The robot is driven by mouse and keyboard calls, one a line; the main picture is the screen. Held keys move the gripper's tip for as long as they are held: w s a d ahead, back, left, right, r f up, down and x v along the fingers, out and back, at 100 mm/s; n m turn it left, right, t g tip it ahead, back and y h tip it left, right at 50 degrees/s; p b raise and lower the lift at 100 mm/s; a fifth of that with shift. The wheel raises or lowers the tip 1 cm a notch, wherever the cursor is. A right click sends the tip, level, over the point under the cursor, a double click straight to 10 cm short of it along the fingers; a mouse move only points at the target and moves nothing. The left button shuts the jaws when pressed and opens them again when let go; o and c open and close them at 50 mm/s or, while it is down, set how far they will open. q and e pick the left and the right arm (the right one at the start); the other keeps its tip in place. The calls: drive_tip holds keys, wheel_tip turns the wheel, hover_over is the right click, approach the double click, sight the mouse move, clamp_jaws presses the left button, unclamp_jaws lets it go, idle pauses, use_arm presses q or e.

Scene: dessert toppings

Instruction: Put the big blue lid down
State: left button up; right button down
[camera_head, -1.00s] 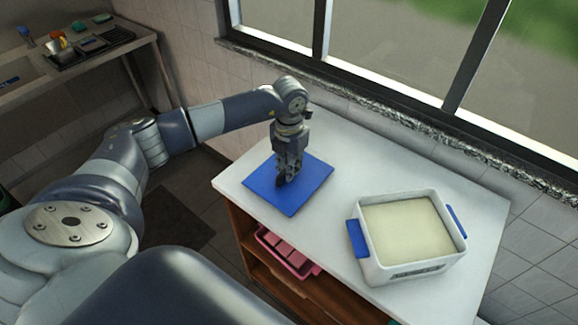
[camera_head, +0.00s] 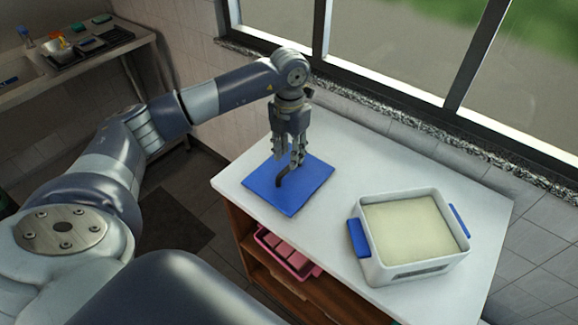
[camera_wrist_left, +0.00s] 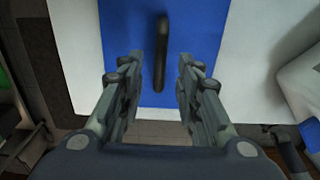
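The big blue lid (camera_head: 304,196) lies flat on the left part of the white counter top (camera_head: 335,230). Its dark handle (camera_head: 287,176) stands up in the middle. My left gripper (camera_head: 287,162) is open and empty above the lid, with its fingers apart. In the left wrist view the handle (camera_wrist_left: 160,55) shows beyond the gap between the open fingers (camera_wrist_left: 160,95), with the blue lid (camera_wrist_left: 200,60) under it. My right gripper is not in view.
A white container (camera_head: 418,268) with blue side clips and a pale filling stands open on the counter's right part. A pink tray (camera_head: 285,255) sits on the shelf below. A window ledge (camera_head: 400,115) runs behind the counter.

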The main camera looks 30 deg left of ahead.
use_arm(q)
wheel_tip(320, 180, up, 6)
drive_tip(key=b, duration=0.1)
drive_tip(key=shift+r, duration=0.15)
drive_tip(key=shift+s, duration=0.1)
idle(0.4)
